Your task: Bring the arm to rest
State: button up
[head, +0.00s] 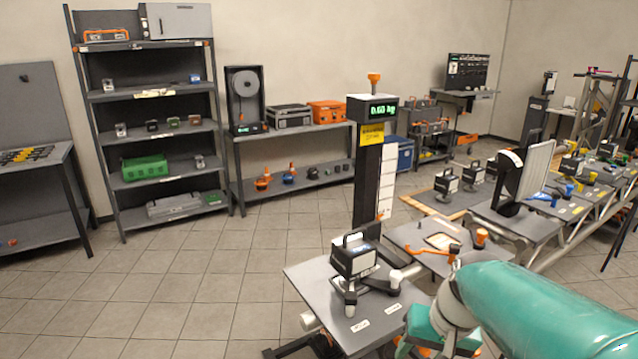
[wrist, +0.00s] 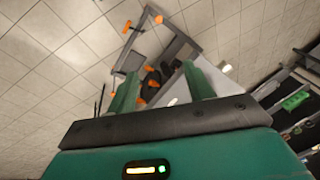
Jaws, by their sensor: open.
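My arm (head: 545,310) reaches in from the lower right corner of the head view, with a thick teal link and a pale joint at its left end. It covers part of the near workbench there. I cannot make out my gripper's fingers in the head view. In the wrist view my gripper (wrist: 160,82) shows two green fingers standing wide apart on a dark bar. It is open, and I see nothing held between the fingers. Beyond them are floor tiles and a grey frame with orange parts, some way off.
A grey bench (head: 315,285) with a black handled device (head: 354,258) stands close left of my arm. A post with a scale display (head: 378,110) rises behind it. Shelving (head: 150,97) lines the back wall. A long truss (head: 575,240) runs right. Tiled floor at left is clear.

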jog(key=s+a+r+n+t+h, duration=0.2)
jog(key=s+r, duration=0.3)
jog(key=s, duration=0.5)
jog(key=shift+t, duration=0.7)
dwell(0.6)
jog(key=c, duration=0.3)
jog(key=shift+c, duration=0.2)
jog(key=shift+d, duration=0.1)
